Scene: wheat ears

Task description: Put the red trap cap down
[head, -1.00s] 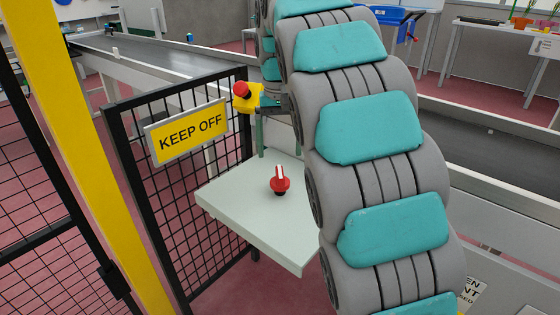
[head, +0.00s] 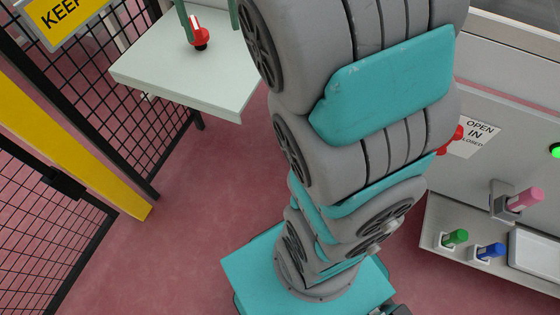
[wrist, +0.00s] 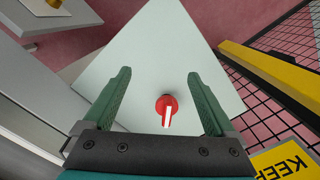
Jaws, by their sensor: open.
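The red trap cap (head: 199,36), with a white stripe on top, stands on a small pale table (head: 158,75). It also shows in the wrist view (wrist: 167,108), resting on the pale tabletop (wrist: 160,40). My gripper (wrist: 158,75) is open, with its two green fingers spread on either side of the cap. Neither finger looks to touch the cap. In the head view only parts of the green fingers show at the top edge, beside the cap.
A black mesh fence (head: 100,95) and a yellow post (head: 60,135) stand left of the table. At right, a grey panel has a red knob (head: 457,133) and a sign.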

